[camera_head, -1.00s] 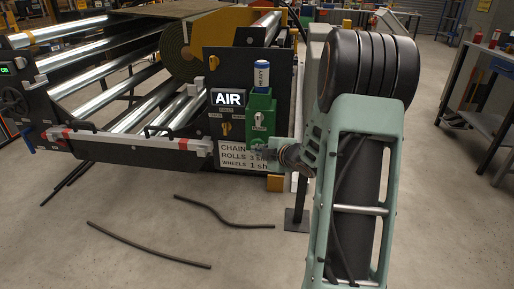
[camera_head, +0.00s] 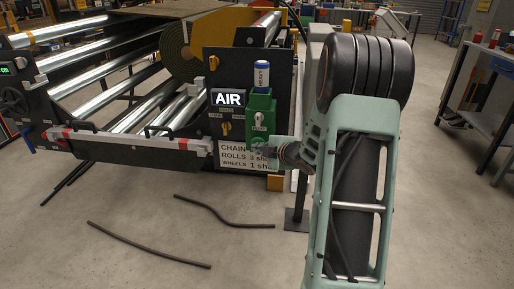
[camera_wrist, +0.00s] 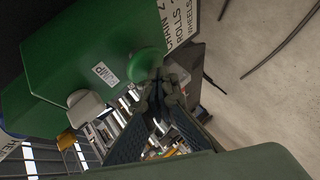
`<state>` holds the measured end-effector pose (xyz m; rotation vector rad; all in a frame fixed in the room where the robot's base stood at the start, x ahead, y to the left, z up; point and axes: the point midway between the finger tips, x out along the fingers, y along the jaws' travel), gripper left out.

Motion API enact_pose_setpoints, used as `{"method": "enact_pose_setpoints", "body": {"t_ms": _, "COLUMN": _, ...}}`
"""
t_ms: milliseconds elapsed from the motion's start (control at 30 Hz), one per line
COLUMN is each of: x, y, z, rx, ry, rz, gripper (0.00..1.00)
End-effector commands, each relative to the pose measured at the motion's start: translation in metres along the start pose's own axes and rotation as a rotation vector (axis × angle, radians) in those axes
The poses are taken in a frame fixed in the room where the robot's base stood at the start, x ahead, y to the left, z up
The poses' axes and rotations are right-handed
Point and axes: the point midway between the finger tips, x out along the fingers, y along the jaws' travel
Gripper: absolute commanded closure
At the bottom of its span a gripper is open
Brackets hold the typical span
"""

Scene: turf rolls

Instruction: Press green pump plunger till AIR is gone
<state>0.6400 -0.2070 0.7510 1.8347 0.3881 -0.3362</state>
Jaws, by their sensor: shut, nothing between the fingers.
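The green pump (camera_head: 262,104) is fixed to the dark panel of the roll machine, with a white AIR sign (camera_head: 229,98) lit on its left. The pump's body fills the left of the wrist view (camera_wrist: 90,45). Its round green plunger knob (camera_wrist: 147,64) sticks out at the pump's lower end; it also shows in the head view (camera_head: 257,143). My gripper (camera_wrist: 166,84) is shut and empty, its fingertips right at the knob. I cannot tell whether they touch it. In the head view my gripper (camera_head: 266,147) partly covers the knob.
A blue and white canister labelled HEAVY (camera_head: 262,74) stands on top of the pump. Dark hoses (camera_head: 150,245) lie on the otherwise clear concrete floor.

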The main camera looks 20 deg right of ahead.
Motion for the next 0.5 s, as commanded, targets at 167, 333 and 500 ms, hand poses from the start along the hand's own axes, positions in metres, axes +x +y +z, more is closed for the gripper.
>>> {"method": "enact_pose_setpoints", "body": {"t_ms": 167, "x": 0.0016, "y": 0.0025, "z": 0.0027, "rx": 0.000, "ry": -0.003, "rz": 0.002, "gripper": 1.00}}
{"method": "enact_pose_setpoints", "body": {"t_ms": 333, "x": 0.0029, "y": 0.0039, "z": 0.0039, "rx": 0.000, "ry": -0.003, "rz": 0.003, "gripper": 1.00}}
{"method": "enact_pose_setpoints", "body": {"t_ms": 500, "x": 0.0037, "y": 0.0045, "z": 0.0047, "rx": 0.001, "ry": -0.004, "rz": 0.003, "gripper": 1.00}}
